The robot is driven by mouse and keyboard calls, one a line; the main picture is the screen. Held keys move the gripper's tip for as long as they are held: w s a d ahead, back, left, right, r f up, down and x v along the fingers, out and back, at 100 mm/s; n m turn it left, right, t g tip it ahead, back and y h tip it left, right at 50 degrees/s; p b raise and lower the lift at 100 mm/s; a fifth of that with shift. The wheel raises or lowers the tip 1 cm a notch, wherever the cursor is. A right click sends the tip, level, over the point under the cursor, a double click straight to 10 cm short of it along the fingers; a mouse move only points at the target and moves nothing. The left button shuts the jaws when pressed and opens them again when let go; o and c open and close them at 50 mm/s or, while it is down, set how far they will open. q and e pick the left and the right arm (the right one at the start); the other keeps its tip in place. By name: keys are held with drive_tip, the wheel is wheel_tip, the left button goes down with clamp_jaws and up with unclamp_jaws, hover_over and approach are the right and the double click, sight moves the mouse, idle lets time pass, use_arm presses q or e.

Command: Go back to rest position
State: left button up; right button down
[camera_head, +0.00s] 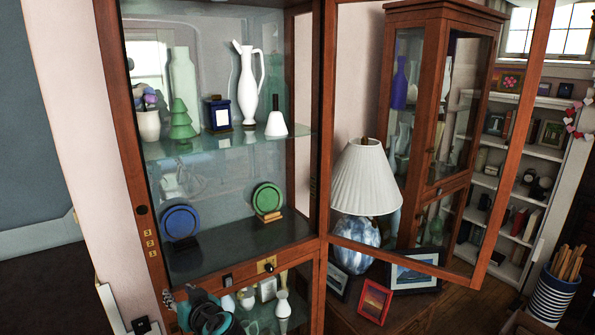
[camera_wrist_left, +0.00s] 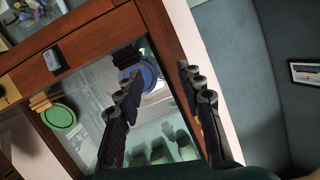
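My left gripper (camera_head: 178,302) shows at the bottom left of the head view, in front of the lower part of the cabinet (camera_head: 133,130). In the left wrist view its two dark fingers (camera_wrist_left: 158,75) stand apart with nothing held between them. The wrist view is turned over and shows the cabinet frame, a blue plate (camera_wrist_left: 143,77) and a green plate (camera_wrist_left: 58,116) beyond the fingers. My right gripper is in neither view.
The cabinet's glass door (camera_head: 427,258) stands open to the right. A lamp (camera_head: 364,180) and picture frames stand behind the door.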

use_arm(q)
drive_tip(key=s+d+f+m+g+h, duration=0.1)
drive_tip(key=s+d+f+m+h, duration=0.2)
drive_tip(key=s, duration=0.8)
drive_tip(key=s+d+f+m+g+h, duration=0.2)
drive_tip(key=s+d+f+h, duration=0.4)
drive_tip(key=s+d, duration=0.3)
drive_tip(key=s+m+h, duration=0.1)
drive_tip(key=s, duration=0.2)
drive_tip(key=shift+s, duration=0.15)
